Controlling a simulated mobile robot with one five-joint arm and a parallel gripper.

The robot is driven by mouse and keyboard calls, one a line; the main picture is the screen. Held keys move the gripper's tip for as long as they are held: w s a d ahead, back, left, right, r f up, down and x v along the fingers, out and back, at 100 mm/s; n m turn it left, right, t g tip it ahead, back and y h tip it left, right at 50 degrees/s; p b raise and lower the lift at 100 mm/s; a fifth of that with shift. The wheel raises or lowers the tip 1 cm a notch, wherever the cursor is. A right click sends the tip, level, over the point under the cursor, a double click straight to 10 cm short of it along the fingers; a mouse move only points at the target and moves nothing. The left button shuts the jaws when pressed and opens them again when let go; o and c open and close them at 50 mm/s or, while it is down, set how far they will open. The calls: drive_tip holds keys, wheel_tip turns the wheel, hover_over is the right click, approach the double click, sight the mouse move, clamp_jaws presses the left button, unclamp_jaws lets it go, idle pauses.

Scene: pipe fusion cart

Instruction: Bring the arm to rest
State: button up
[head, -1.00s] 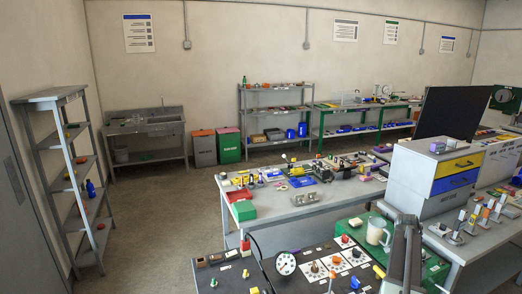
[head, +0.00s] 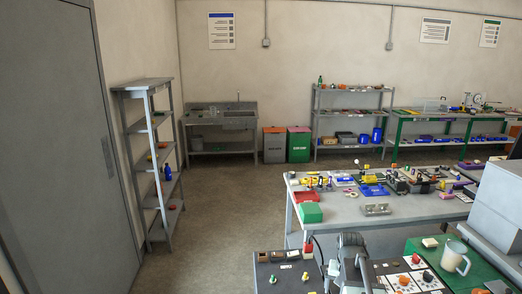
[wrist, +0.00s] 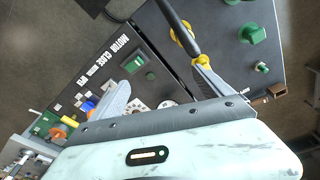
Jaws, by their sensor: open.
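My gripper (wrist: 162,88) is in the wrist view with its two fingers spread apart and nothing between them. Below the fingers lies a dark control panel with white lettering, a green block (wrist: 134,64) and green knobs (wrist: 252,33). A dark cable or lever with a yellow end (wrist: 184,36) passes near the right finger; I cannot tell whether they touch. In the head view part of my arm rises at the bottom, in front of the dark panel (head: 283,273). The fingertips cannot be made out there.
A grey workbench (head: 337,212) with many small parts stands beyond the panel. A green mat (head: 478,270) with a clear jug (head: 455,257) is at the right. A grey shelf (head: 150,128) stands by the door at left. The floor (head: 225,215) between is clear.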

drive_tip(key=s+a+n+y, duration=0.1)
drive_tip(key=s+a+n, duration=0.15)
drive_tip(key=a, duration=0.65)
drive_tip(key=s+a+n, duration=0.2)
drive_tip(key=a+n, duration=0.1)
drive_tip(key=a, duration=0.6)
wheel_tip(320, 180, down, 10)
drive_tip(key=s+g+b, duration=0.1)
drive_tip(key=s+b, duration=0.1)
drive_tip(key=b, duration=0.8)
drive_tip(key=shift+s+f, duration=0.2)
drive_tip(key=shift+f, duration=0.05)
drive_tip(key=shift+d, duration=0.1)
drive_tip(key=shift+c, duration=0.3)
